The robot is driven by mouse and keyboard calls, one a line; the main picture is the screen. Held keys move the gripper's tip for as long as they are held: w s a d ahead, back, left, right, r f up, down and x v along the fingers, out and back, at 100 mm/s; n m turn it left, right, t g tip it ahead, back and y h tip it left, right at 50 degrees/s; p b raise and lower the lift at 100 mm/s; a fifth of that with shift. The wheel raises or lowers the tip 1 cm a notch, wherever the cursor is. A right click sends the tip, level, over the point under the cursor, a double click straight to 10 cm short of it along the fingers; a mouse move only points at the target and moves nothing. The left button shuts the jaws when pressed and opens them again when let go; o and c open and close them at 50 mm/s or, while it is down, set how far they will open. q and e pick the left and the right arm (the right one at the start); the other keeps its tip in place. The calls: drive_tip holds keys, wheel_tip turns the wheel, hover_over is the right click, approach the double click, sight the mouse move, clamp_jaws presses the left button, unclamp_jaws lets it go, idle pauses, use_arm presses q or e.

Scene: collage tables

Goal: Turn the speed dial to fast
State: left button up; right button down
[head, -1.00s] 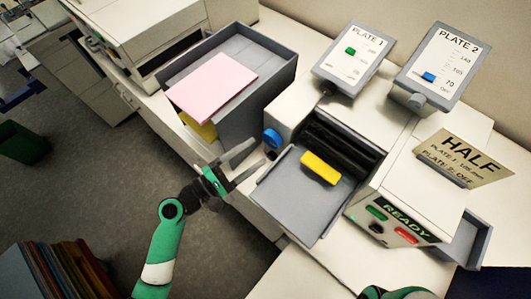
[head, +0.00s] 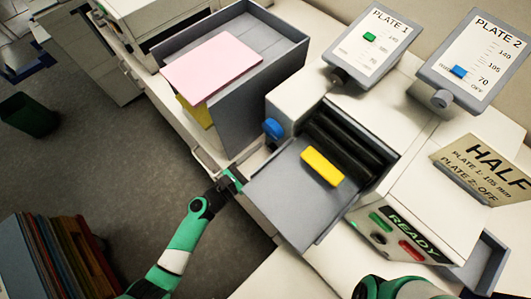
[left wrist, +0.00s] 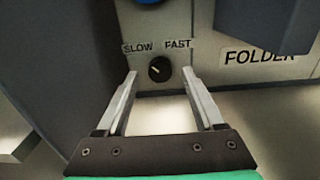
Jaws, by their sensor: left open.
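The speed dial (left wrist: 160,69) is a small round black knob on the pale front panel of the folder, seen in the left wrist view. Its light pointer mark tilts up and left, toward the word SLOW (left wrist: 138,48); the word FAST (left wrist: 178,44) is at its upper right. My left gripper (left wrist: 160,76) is open, with one fingertip on each side of the dial and slightly below it. I cannot tell whether the fingers touch the panel.
A blue knob (head: 272,129) sits above the dial area. The grey tray (head: 280,190) with a yellow block (head: 322,167) juts out close to my left gripper. A grey bin (head: 245,80) holding pink sheets (head: 212,67) stands left of the machine.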

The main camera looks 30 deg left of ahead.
use_arm(q)
drive_tip(key=shift+w+d, duration=0.25)
drive_tip(key=shift+w, duration=0.35)
clamp_jaws()
